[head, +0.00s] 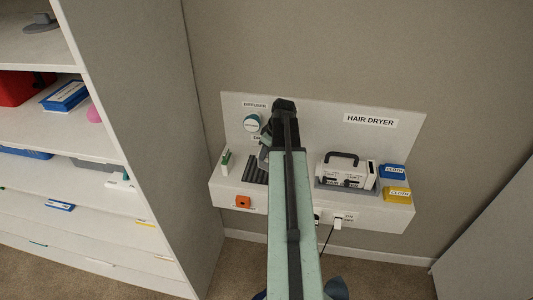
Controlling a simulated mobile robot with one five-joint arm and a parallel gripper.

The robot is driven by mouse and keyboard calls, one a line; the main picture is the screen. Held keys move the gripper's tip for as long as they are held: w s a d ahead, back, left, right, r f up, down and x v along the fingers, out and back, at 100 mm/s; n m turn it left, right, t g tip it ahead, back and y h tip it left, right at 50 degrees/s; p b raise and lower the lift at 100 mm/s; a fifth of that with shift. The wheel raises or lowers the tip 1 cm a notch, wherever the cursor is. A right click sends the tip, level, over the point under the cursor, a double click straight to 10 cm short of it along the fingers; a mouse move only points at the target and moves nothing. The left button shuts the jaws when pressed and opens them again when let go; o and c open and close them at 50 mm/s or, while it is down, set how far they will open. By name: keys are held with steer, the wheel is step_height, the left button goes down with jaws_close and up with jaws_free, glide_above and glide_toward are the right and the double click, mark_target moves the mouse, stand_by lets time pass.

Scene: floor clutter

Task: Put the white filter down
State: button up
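My arm reaches up the middle of the head view to a wall-mounted shelf labelled HAIR DRYER (370,121). My gripper is mostly hidden behind the arm; a dark grey part beside the arm's far end (265,142) may belong to it. I cannot see its fingertips or whether it holds anything. No white filter can be made out for certain. A small white and green piece (225,162) stands upright at the shelf's left end; I cannot tell if it is the filter.
The shelf (222,190) carries a dark ribbed block (255,172), a white box with a dark handle (345,172), and blue (392,171) and yellow (397,194) cloth packs. A round diffuser (251,123) is on the back panel. A tall shelving unit (150,110) stands left.

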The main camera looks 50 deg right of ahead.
steer(key=p+v, duration=1.1)
steer(key=v, duration=0.1)
steer(key=shift+r, duration=0.15)
steer(key=w+a+g, duration=0.1)
steer(key=w+a, duration=0.3)
steer(key=a, duration=0.8)
steer(key=w+a+g, duration=0.1)
steer(key=w+a, duration=0.3)
steer(key=a, duration=0.7)
steer(key=s+a+f+m+g, duration=0.1)
steer(key=s+a+m, duration=0.1)
steer(key=a, duration=2.3)
steer(key=shift+h, duration=0.3)
steer(key=shift+f, duration=0.1)
